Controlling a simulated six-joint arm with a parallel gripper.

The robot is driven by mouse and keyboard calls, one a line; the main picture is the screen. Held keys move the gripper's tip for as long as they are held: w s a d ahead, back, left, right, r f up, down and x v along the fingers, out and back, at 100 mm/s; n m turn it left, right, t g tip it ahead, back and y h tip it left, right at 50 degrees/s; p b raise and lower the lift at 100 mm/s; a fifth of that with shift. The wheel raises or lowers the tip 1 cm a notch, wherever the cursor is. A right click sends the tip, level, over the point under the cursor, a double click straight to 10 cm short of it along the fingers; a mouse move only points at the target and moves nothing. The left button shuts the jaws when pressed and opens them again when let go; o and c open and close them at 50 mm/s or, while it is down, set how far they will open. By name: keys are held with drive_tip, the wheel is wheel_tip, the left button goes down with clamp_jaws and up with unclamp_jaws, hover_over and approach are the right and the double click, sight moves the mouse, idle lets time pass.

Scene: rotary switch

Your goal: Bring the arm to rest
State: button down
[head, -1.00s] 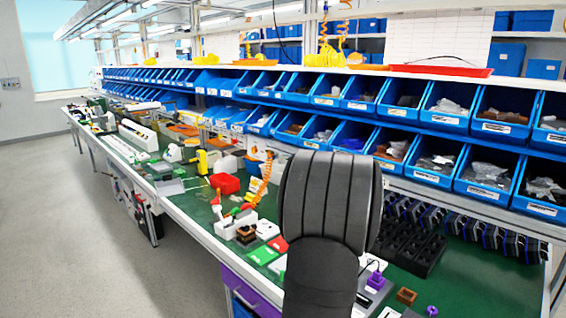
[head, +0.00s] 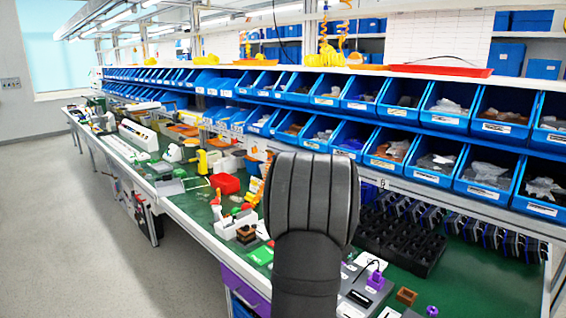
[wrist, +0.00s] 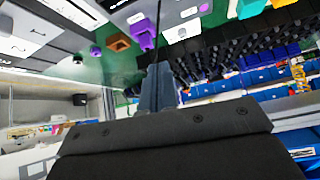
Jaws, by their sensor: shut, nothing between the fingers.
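My gripper (wrist: 157,88) shows in the wrist view, with its two fingers together and nothing held between them. In the head view my dark arm stands up over the front middle of the bench and hides the gripper. The rotary switch cannot be made out for certain; a grey panel (head: 358,292) with a purple part (head: 376,281) on it lies right of my arm. A purple piece (wrist: 144,34) and a brown block (wrist: 117,38) show beyond the fingers in the wrist view.
The green bench (head: 480,285) runs from front right to far left. A black rack (head: 400,240) stands right of my arm. Rows of blue bins (head: 425,118) line the back. A red bin (head: 225,183) and small parts crowd the left side. The bench at front right is mostly clear.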

drive_tip(key=s+a+r+n+g+y, duration=0.2)
drive_tip(key=s+a+r+g, duration=0.1)
drive_tip(key=a+g, duration=0.3)
drive_tip(key=shift+s+a, duration=0.3)
drive_tip(key=shift+a, duration=0.85)
